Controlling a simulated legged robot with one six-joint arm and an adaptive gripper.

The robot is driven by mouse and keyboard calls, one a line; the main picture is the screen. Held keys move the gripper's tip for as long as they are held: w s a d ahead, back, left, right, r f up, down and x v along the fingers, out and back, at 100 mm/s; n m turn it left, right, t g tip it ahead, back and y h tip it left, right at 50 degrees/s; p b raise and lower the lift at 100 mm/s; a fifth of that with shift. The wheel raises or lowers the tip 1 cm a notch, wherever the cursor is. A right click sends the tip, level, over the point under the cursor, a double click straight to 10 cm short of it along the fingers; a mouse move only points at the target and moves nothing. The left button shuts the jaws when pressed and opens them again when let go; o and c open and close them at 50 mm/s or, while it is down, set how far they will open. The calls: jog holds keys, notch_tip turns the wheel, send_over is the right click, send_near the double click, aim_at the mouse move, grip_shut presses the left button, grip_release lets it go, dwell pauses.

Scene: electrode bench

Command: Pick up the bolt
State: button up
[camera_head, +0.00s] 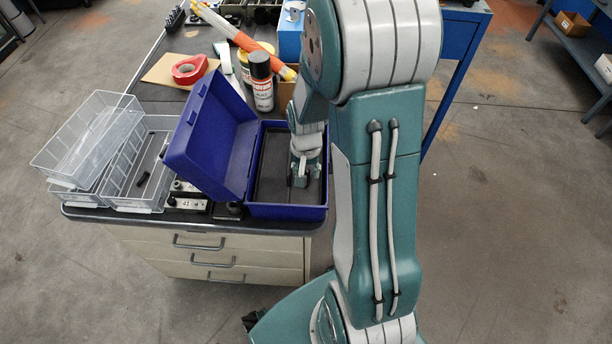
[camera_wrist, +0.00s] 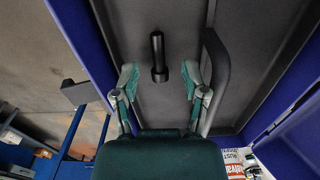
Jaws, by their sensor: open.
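The bolt (camera_wrist: 158,56) shows in the wrist view as a short black rod with a wider head at its near end. It lies on the dark grey lining of the open blue case (camera_head: 287,212). My gripper (camera_wrist: 159,76) is open, with one finger on each side of the bolt's line and clear gaps to it. The bolt's head is near the level of the fingertips, and its shank points away from the palm. In the head view my gripper (camera_head: 303,178) is inside the case, and I cannot make out the bolt there.
The raised blue lid (camera_head: 205,145) stands left of my gripper, and the case walls surround it. A dark curved bar (camera_wrist: 216,75) lies right of the bolt. Clear bins (camera_head: 85,150), a spray can (camera_head: 261,85) and red tape (camera_head: 189,70) are on the bench.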

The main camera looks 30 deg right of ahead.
jog(key=shift+f, duration=0.55)
grip_shut()
jog(key=shift+r, duration=0.1)
